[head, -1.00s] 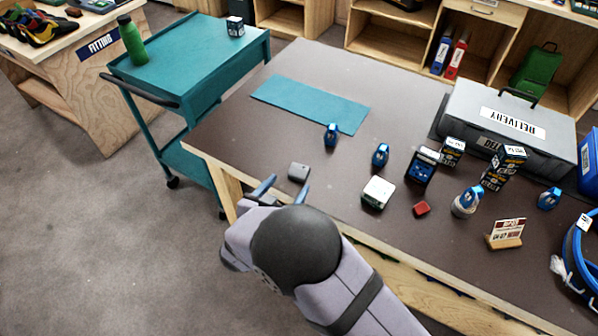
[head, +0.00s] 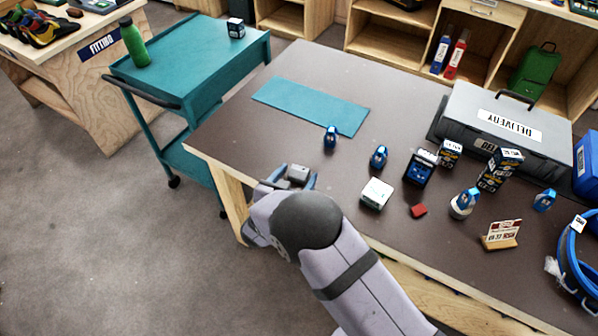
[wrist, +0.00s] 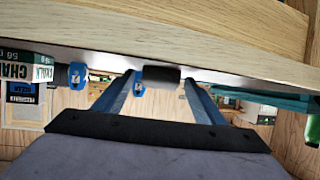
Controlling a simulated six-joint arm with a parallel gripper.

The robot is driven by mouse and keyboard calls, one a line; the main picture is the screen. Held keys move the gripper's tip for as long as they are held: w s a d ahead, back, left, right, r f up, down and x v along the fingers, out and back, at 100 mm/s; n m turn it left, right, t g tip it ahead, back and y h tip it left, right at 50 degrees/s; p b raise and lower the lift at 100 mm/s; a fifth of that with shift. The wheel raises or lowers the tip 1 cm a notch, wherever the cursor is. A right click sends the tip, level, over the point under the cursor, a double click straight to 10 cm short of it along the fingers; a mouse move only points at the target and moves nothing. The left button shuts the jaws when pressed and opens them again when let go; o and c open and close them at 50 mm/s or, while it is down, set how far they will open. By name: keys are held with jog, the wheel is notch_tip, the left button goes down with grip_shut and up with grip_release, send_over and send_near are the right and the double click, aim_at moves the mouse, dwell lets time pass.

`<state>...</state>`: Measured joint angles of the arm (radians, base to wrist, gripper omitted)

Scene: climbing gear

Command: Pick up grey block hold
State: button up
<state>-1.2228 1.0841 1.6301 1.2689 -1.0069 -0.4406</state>
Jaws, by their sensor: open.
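The grey block hold (head: 299,173) is a small dark grey block on the brown table near its front edge. My gripper (head: 294,177) is open, with its blue fingers on either side of the block in the head view. In the wrist view the block (wrist: 160,74) shows between the two fingertips (wrist: 159,82), with a gap visible on each side. I cannot tell whether either finger touches it.
A teal mat (head: 310,104) lies behind. A grey delivery case (head: 470,105) is at the back right. The table left of the block is clear.

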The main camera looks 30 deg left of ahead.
aim_at(297, 177)
jog(key=c, duration=1.2)
jog(key=shift+o, duration=0.2)
notch_tip(297, 177, up, 10)
jog(key=b, duration=0.1)
